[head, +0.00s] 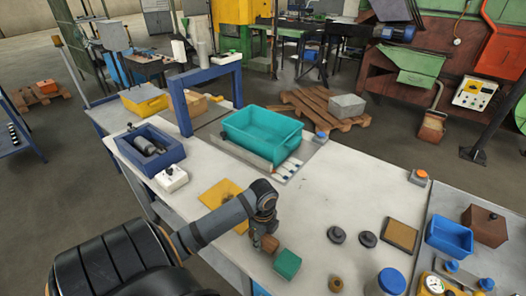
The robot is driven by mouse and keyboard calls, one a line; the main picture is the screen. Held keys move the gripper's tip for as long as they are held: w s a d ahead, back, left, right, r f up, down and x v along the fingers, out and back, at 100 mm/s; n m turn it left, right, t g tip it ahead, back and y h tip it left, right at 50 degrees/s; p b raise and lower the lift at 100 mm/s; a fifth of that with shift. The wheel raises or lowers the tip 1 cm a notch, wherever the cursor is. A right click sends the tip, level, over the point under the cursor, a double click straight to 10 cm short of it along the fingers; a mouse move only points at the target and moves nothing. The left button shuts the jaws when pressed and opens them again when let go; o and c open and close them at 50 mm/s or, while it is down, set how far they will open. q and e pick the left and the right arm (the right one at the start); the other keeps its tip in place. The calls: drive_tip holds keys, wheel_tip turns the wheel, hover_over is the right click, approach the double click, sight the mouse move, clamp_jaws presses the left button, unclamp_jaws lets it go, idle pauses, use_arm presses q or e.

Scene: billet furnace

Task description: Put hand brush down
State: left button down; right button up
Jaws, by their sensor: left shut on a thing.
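My left gripper (262,236) reaches in from the lower left over the white worktable (335,190), pointing down. It is shut on a small brown wooden-looking piece, which I take to be the hand brush (270,244). Only part of it shows beneath the fingers, and its bristles cannot be made out. It is low over the table near the front edge, just left of a green block (287,264). Whether it touches the tabletop cannot be told. My right gripper is not in view.
A yellow sheet (222,194) lies left of the gripper. Behind stand a teal bin (262,133), a blue frame (181,110) and a blue tray (130,153). Dark knobs (337,235), a brown-edged pad (400,235) and a blue-lidded jar (390,281) are to the right. The table's middle is clear.

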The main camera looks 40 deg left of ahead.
use_arm(q)
drive_tip(key=c, duration=0.8)
unclamp_jaws()
drive_tip(key=shift+r, duration=0.2)
wheel_tip(320, 180, up, 12)
drive_tip(key=shift+f, duration=0.1)
